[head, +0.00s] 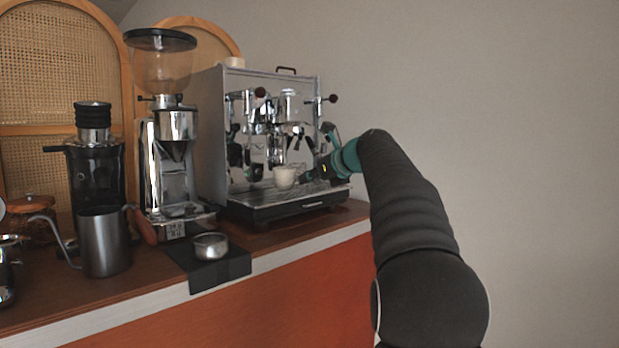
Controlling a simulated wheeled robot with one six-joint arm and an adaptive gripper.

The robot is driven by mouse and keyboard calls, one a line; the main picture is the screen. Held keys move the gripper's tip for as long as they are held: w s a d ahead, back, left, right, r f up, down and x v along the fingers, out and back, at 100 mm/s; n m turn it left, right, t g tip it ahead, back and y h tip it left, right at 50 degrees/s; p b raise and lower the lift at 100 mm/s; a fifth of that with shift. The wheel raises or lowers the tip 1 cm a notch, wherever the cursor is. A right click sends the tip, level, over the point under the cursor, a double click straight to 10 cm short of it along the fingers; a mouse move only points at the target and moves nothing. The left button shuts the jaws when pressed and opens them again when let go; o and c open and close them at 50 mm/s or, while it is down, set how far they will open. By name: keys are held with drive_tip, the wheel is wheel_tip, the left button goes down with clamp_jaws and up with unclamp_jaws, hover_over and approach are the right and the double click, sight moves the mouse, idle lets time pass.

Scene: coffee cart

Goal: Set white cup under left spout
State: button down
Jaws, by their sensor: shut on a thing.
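The white cup (284,178) is upright at the front of the espresso machine (212,140), low over or on its drip tray (285,207). Whether its base touches the tray is too small to tell. My gripper (304,174) reaches in from the right and is shut on the cup's right side; its fingertips are small and dark against the machine. The group with spouts (272,148) hangs above the cup, slightly to the left. Another group (240,155) is further left. The exact gap between the cup and the spouts is unclear.
A grinder (172,150) stands left of the machine. A metal bowl-like cup (210,246) sits on a black mat (222,273) at the counter's front edge. A grey kettle (103,242) and a black grinder (95,165) stand further left. The right side is open.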

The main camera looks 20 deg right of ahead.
drive_tip(key=shift+s+d+f+y, duration=0.2)
drive_tip(key=shift+f+y, duration=0.1)
drive_tip(key=shift+f, duration=0.05)
idle(0.4)
drive_tip(key=c, duration=1.2)
unclamp_jaws()
drive_tip(key=shift+s, duration=0.1)
drive_tip(key=v, duration=1.2)
drive_tip(key=shift+r+n, duration=0.15)
drive_tip(key=shift+n, duration=0.15)
